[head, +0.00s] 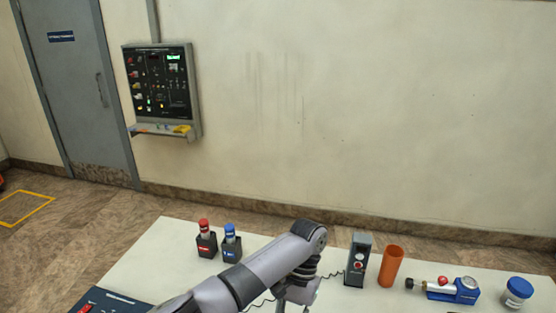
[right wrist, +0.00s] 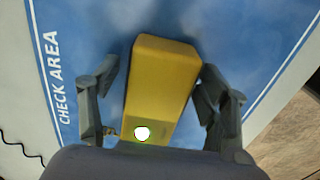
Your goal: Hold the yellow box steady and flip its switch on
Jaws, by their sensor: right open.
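The yellow box (right wrist: 163,75) lies on the blue mat (right wrist: 90,20) marked CHECK AREA in the right wrist view. My right gripper (right wrist: 160,78) is open, with one finger on each side of the box. The left-hand finger stands clear of it; the right-hand one is very close, and I cannot tell if it touches. A bright white round spot with a greenish rim shows on the box's near end, with a small metallic piece beside it. I cannot make out the switch position. The box is not visible there.
On the table (head: 180,235) stand red-topped (head: 206,240) and blue-topped (head: 231,243) holders, a grey device (head: 357,262), an orange cylinder (head: 391,267), a blue regulator-like tool (head: 455,290) and a blue-lidded jar (head: 517,292). A black cable (right wrist: 22,145) lies left of the mat.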

